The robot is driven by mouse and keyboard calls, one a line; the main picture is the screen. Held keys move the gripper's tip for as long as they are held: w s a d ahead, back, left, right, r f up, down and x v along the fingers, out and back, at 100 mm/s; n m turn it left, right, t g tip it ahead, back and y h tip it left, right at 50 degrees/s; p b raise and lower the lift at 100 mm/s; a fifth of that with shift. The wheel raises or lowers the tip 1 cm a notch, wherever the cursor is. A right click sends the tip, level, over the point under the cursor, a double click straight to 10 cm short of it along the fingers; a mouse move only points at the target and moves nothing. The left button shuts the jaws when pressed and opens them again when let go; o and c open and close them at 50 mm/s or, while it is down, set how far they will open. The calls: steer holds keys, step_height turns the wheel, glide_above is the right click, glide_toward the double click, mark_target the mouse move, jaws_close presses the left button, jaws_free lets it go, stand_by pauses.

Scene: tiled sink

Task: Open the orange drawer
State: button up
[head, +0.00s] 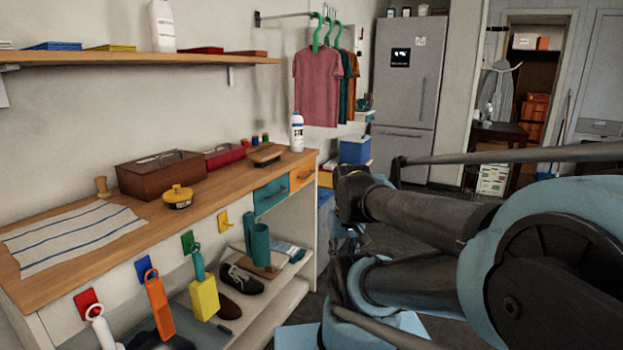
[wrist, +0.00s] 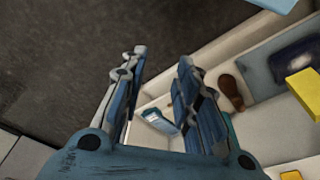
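The orange drawer (head: 302,175) is at the right end of the wooden counter's front, just under the top, and looks shut. A teal drawer (head: 270,195) is beside it on the left. I cannot make out the orange drawer in the wrist view. My gripper (wrist: 163,58) shows in the wrist view with its two blue-grey fingers apart and nothing visibly held between them. In the head view my arm comes in from the right and ends to the right of the drawer, apart from it; the fingers cannot be made out clearly there.
Below the drawers, an open shelf holds teal cylinders (head: 260,245) and a dark shoe (head: 242,280). A white bottle (head: 297,133) stands on the counter above the orange drawer. Shirts (head: 316,88) hang behind. Dark floor (wrist: 60,60) lies left of my fingers.

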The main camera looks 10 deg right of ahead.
steer(key=w+a+r+m+t+y, duration=0.15)
steer(key=w+r+y, duration=0.3)
steer(key=w, duration=0.85)
steer(key=w+a+r+m+y, duration=0.25)
steer(key=w+r, duration=0.35)
steer(key=w, duration=0.6)
steer(key=m+t+y, duration=0.3)
steer(key=t+y, duration=0.3)
glide_toward(311, 175)
steer(key=shift+g, duration=0.25)
steer(key=x, duration=0.9)
steer(key=shift+w+d, duration=0.1)
steer(key=shift+w, duration=0.1)
